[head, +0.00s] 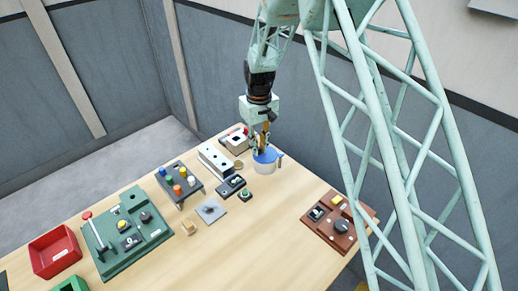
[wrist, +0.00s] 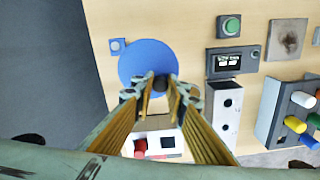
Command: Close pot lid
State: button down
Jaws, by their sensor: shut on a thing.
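In the wrist view my gripper (wrist: 160,88) is shut on the lid's dark knob. I cannot tell whether the lid rests fully on the rim; the rim is hidden.
A white box with a red button (head: 234,141) stands close behind the pot. A long white block (head: 215,160) and a dark switch box (head: 230,186) are to its left. A brown panel (head: 338,221) is at the right. The table between is clear.

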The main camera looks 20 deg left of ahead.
aim_at(259, 148)
jog(key=c, duration=2.6)
grip_release()
jog(key=shift+o, duration=0.2)
jog(key=shift+r, duration=0.1)
notch_tip(259, 148, up, 12)
jog(key=shift+w, duration=0.1)
